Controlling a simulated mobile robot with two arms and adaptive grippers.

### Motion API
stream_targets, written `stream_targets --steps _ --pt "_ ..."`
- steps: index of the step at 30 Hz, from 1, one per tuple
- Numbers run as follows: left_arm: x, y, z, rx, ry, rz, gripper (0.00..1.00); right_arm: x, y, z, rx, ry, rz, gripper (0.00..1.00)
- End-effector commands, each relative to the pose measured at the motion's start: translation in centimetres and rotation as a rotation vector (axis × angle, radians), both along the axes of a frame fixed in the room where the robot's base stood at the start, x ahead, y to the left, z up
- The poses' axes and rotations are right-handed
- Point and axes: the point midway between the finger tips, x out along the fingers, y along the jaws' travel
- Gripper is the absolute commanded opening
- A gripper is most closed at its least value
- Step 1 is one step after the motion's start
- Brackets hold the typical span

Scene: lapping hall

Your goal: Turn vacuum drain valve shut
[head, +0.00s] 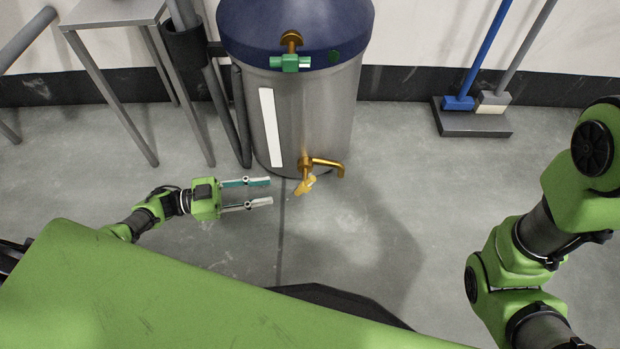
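The drain valve is a brass tap (322,163) low on the front of a grey metal vacuum tank (325,115). Its yellow handle (305,185) points down and toward me. My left gripper (271,192) is open and empty, with its two fingers pointing right. Its fingertips are a short way left of the yellow handle and look apart from it. My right arm shows at the right edge, but its gripper is not in view.
A grey table (115,12) and hoses stand left of the tank. Brushes with a blue handle (486,48) and a grey handle stand on a dark base (470,124). The floor between is clear.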

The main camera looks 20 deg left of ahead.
Motion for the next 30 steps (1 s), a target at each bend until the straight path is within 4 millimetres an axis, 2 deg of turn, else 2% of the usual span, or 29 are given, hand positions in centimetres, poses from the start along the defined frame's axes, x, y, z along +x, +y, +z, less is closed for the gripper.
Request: stream_targets --steps 9,15,21,30 --pt "3.0 -6.3 -0.1 -0.004 -0.005 0.000 0.30 0.0 0.0 -1.7 -0.001 0.000 0.002 0.30" --pt "4.5 -9.2 -0.1 -0.003 -0.005 0.001 0.30 0.2 0.1 -2.7 -0.001 0.004 0.001 0.30" --pt "5.2 -10.6 0.0 -0.002 -0.003 0.002 0.30 0.3 0.1 -3.0 -0.001 0.006 0.001 0.30" --pt "5.3 -10.7 0.1 -0.002 -0.003 0.002 0.30 0.3 0.0 -3.0 0.000 0.007 0.000 0.30"
